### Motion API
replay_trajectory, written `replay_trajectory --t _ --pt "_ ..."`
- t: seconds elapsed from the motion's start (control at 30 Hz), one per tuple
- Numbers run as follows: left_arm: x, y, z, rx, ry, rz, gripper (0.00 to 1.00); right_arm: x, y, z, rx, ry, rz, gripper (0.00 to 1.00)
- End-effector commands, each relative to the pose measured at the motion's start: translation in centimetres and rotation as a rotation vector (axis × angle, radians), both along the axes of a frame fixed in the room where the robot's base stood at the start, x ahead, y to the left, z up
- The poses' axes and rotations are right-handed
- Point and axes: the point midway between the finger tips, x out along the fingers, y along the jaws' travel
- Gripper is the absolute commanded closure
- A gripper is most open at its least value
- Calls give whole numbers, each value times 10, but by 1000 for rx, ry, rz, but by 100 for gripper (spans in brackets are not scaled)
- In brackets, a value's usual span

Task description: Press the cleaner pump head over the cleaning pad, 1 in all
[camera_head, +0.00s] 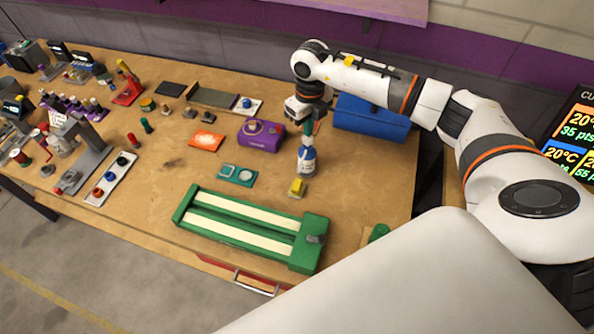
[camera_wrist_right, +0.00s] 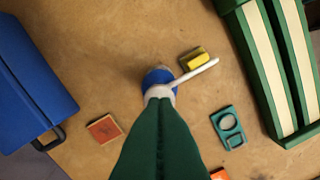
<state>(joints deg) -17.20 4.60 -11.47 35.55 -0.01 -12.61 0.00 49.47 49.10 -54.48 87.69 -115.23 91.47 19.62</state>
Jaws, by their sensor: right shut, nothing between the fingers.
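The cleaner bottle (camera_head: 306,160) stands upright on the wooden bench, with a blue and white body. Its white pump head (camera_wrist_right: 160,92) has a long spout that points up and right in the right wrist view, passing beside the yellow pad (camera_wrist_right: 195,59). In the head view the pad (camera_head: 297,187) lies just in front of the bottle. My right gripper (camera_head: 308,130) is shut and empty, pointing down directly over the pump head. In the wrist view its green fingers (camera_wrist_right: 160,110) overlap the head; I cannot tell whether they touch. My left gripper is not in view.
A green slot track (camera_head: 250,228) lies in front. A teal tray (camera_head: 237,174), a purple box (camera_head: 261,135) and an orange packet (camera_head: 206,141) are to the left. A blue case (camera_head: 370,118) and a small red-orange square (camera_wrist_right: 104,129) are near the arm.

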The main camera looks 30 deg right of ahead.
Motion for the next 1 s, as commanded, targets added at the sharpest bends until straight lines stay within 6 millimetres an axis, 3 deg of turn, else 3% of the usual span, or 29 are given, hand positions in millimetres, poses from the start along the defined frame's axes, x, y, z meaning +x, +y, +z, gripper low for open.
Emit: replay_trajectory --t 0.63,1.0 --pt "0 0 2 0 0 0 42 1 -1 4 -1 -2 -1 100" --pt "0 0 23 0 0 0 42 1 0 39 0 -2 -1 100"
